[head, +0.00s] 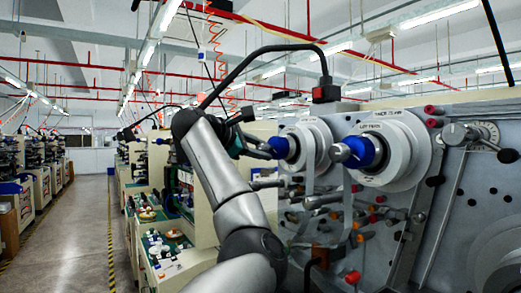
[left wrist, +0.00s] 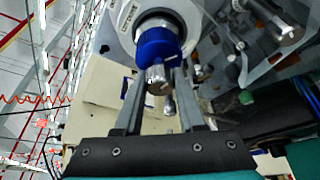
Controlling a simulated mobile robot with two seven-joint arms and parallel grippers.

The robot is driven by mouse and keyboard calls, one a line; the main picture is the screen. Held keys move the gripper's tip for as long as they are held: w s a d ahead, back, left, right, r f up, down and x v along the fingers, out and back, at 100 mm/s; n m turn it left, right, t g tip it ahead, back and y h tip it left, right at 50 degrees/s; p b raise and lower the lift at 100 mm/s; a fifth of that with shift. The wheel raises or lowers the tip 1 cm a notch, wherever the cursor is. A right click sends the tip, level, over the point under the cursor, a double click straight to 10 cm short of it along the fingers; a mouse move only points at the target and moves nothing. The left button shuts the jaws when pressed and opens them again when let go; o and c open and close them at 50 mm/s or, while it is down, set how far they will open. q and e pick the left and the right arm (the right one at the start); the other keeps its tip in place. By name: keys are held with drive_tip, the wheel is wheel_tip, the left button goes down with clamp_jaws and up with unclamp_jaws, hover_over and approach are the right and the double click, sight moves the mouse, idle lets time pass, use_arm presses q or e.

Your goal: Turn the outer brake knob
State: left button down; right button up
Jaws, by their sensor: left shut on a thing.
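Two blue brake knobs sit on white spindle hubs on the machine front in the head view. The left, farther knob (head: 280,147) has my left gripper (head: 270,150) at it; the right, nearer knob (head: 365,151) has a metal end and stands free. In the left wrist view the held blue knob (left wrist: 158,46) shows with a metal stub (left wrist: 157,77) in front of it. The fingers of my left gripper (left wrist: 160,72) are shut on this knob, one on each side. Their exact contact is partly hidden. My right gripper is not in view.
The grey machine panel (head: 465,215) carries several small levers and red, orange and black knobs below the hubs. A crank handle (head: 480,137) sticks out at the right. A clear aisle (head: 80,225) runs along the left.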

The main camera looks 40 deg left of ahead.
use_arm(q)
drive_tip(key=c, duration=0.5)
unclamp_jaws()
drive_tip(key=b+v, duration=1.2)
drive_tip(key=v, duration=0.3)
drive_tip(key=shift+s+a, duration=0.1)
drive_tip(key=shift+s, duration=0.05)
